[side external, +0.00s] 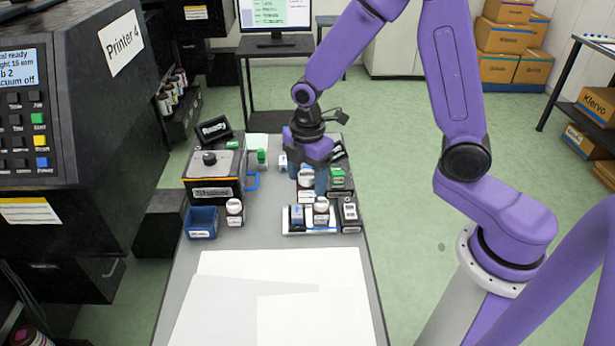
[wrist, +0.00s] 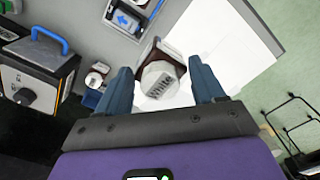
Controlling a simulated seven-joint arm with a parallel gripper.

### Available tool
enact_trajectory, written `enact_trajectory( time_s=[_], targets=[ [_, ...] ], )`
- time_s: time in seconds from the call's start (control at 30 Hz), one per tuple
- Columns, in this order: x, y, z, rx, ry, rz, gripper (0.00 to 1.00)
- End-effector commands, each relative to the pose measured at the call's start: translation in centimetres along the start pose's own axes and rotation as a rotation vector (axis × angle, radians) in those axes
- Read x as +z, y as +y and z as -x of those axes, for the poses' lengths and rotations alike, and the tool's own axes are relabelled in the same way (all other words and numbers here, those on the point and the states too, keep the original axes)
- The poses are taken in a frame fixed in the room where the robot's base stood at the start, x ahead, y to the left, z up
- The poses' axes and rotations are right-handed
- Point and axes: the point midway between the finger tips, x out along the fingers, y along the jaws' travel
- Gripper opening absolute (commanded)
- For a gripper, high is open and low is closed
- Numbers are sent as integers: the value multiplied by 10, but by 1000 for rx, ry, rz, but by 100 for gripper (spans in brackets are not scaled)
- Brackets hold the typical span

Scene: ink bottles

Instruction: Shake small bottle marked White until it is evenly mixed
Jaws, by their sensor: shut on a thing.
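A small bottle (wrist: 160,79) with a white cap marked "White" sits between the two blue fingers of my gripper (wrist: 160,70) in the wrist view. A little of its dark brown body shows beyond the cap. In the side external view my gripper (side external: 308,172) is over the far right part of the table, shut on this white-capped bottle (side external: 306,187). Whether its base is clear of the things below cannot be told. The contents cannot be seen.
A low white tray (side external: 290,233) with another white-capped bottle (side external: 321,205) stands just in front. A box with a black knob (side external: 209,158), a blue bin (side external: 201,222) and a small bottle (side external: 235,208) are to the left. White sheets (side external: 230,290) cover the clear near table.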

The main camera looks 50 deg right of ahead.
Motion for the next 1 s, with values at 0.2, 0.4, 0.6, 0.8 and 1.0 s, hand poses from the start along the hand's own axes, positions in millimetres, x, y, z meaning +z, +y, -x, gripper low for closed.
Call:
enact_trajectory(
  time_s=[0.2, 0.4, 0.6, 0.8, 1.0],
  targets=[
    [-1, 2, -5, 11, 5, -1, 38],
    [1, -2, 15, -11, -4, 0, 38],
    [0, 0, -27, -1, 0, -1, 38],
    [0, 0, 29, 4, 1, 0, 38],
    [1, -2, -30, -10, -4, -1, 38]
  ],
)
